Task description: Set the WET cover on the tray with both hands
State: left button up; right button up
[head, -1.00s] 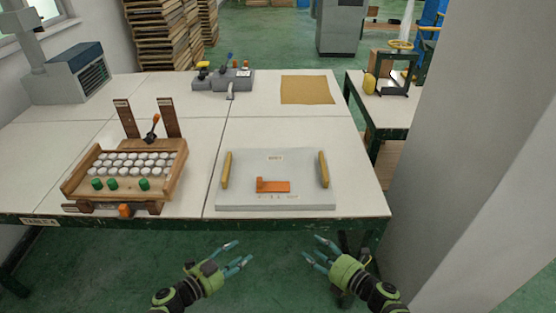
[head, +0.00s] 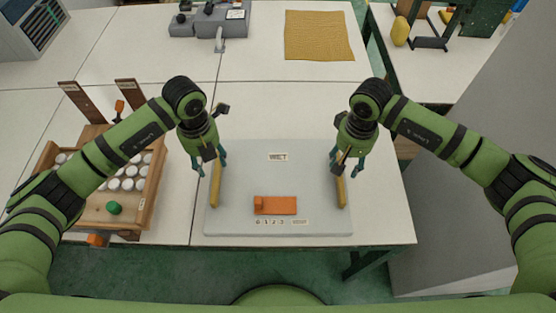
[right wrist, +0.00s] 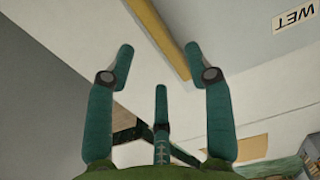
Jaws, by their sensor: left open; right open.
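The WET cover is a flat light grey panel (head: 310,160) lying on the table in the head view. It has a WET label, a yellow bar handle on its left edge (head: 215,187) and another on its right edge (head: 340,190). The wooden tray (head: 147,200) with white round pieces stands to its left, partly hidden by my left arm. My left gripper (head: 210,166) is open, above the far end of the left handle. My right gripper (head: 348,166) is open by the right handle; in the right wrist view that handle (right wrist: 158,38) shows beyond the empty fingers.
An orange L-shaped piece (head: 277,205) sits on the panel above a small number strip. Two brown uprights (head: 80,102) stand behind the tray. A tan mat (head: 318,36) and a grey device (head: 207,20) lie farther back. A grey pillar (head: 470,215) is at the right.

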aim_at(214, 175)
pick_arm(q)
jog(key=shift+s+r, duration=0.25)
jog(key=shift+s, duration=0.3)
pick_arm(e)
jog(key=shift+s+r, duration=0.3)
jog(key=shift+s, duration=0.25)
pick_arm(q)
jog(key=shift+w+f, duration=0.2)
jog(key=shift+f, duration=3.45)
pick_arm(e)
jog(key=shift+w+f, duration=0.2)
jog(key=shift+f, duration=3.45)
pick_arm(q)
grip_shut()
pick_arm(e)
grip_shut()
pick_arm(q)
jog(key=shift+r, duration=0.1)
pick_arm(e)
jog(key=shift+r, duration=0.1)
